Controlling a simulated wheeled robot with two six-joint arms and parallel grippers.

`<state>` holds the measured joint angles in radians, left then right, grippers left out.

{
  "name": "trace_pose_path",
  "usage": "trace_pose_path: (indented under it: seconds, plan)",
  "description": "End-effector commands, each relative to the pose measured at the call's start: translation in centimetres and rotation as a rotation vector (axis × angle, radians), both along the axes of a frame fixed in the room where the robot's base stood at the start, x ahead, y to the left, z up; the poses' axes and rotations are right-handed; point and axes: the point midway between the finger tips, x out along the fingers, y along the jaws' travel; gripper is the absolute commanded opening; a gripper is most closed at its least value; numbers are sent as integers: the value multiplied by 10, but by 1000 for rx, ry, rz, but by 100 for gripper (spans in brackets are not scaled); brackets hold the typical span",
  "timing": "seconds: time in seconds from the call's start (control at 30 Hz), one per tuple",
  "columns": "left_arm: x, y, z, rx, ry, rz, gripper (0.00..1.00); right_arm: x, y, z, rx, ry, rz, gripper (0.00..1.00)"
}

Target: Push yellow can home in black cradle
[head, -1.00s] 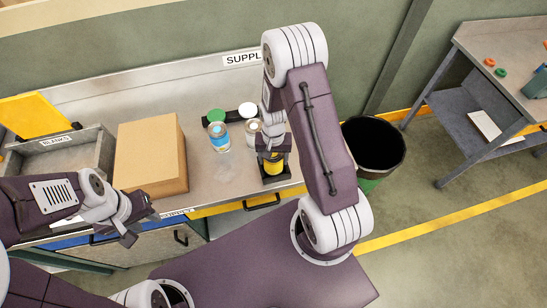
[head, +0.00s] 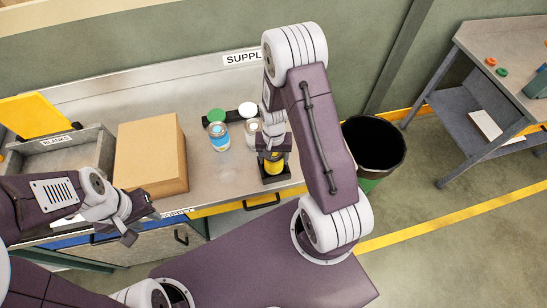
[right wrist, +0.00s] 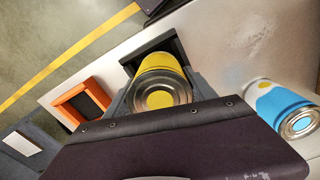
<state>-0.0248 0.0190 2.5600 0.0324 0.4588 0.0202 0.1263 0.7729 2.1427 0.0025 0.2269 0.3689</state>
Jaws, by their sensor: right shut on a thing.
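The yellow can (head: 274,166) stands at the black cradle (head: 276,179) near the front edge of the bench. In the right wrist view the yellow can (right wrist: 162,68) shows its metal end towards me, and its far end lies between the walls of the black cradle (right wrist: 173,44). How deep it sits is hidden. My right gripper (head: 272,152) is shut on the yellow can from above, with a finger on either side of it in the wrist view. My left gripper (head: 142,226) hangs empty in front of the bench, its fingers apart.
A blue-labelled can (head: 219,137) and a white-topped can (head: 252,130) stand left of the cradle, before a black rack (head: 232,121). A cardboard box (head: 150,155) and a grey bin (head: 60,158) are further left. A black waste bin (head: 374,148) stands right of the bench.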

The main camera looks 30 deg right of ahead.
Motion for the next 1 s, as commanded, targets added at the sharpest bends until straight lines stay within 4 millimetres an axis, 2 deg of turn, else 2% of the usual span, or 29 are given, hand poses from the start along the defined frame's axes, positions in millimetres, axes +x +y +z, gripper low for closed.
trace_pose_path:
  seconds: [1.0]
  plan:
    - [0, 0, -5, 0, 0, 0, 36, 0, 0, -6, 0, 0, 0, 2]
